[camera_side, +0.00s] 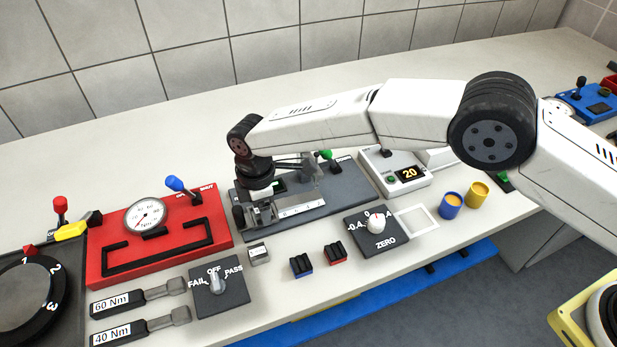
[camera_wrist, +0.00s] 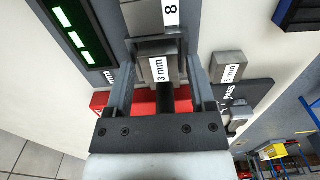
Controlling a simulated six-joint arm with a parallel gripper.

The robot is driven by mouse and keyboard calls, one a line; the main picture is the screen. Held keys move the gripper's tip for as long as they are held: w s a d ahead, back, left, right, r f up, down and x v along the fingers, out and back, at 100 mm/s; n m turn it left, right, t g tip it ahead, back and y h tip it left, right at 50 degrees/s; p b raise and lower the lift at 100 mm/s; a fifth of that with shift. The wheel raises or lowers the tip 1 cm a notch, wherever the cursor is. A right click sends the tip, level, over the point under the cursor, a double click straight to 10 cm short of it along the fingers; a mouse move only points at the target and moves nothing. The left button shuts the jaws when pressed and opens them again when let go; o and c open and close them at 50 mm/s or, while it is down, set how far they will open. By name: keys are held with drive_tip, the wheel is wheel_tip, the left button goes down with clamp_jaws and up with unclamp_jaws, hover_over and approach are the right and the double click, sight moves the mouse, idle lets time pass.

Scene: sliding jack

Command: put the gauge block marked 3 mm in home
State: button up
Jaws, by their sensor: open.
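The gauge block marked 3 mm (camera_wrist: 159,68) is a small grey metal block with a white label. In the wrist view it sits between the two fingers of my gripper (camera_wrist: 160,80), which is open with a gap showing beside the block. In the side view my gripper (camera_side: 260,212) is low over the left end of the grey sliding-jack plate (camera_side: 340,189) and mostly hides the block there. I see no marking that reads home.
Another gauge block (camera_wrist: 228,68) lies to the right in the wrist view; in the side view a small labelled block (camera_side: 259,254) stands in front of the plate. The red gauge panel (camera_side: 108,240) is left. The ZERO knob box (camera_side: 377,232) and an empty white square outline (camera_side: 417,208) are right.

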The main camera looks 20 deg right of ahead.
clamp_jaws()
drive_tip(key=shift+r, duration=0.1)
drive_tip(key=shift+r, duration=0.15)
drive_tip(key=shift+r, duration=2.3)
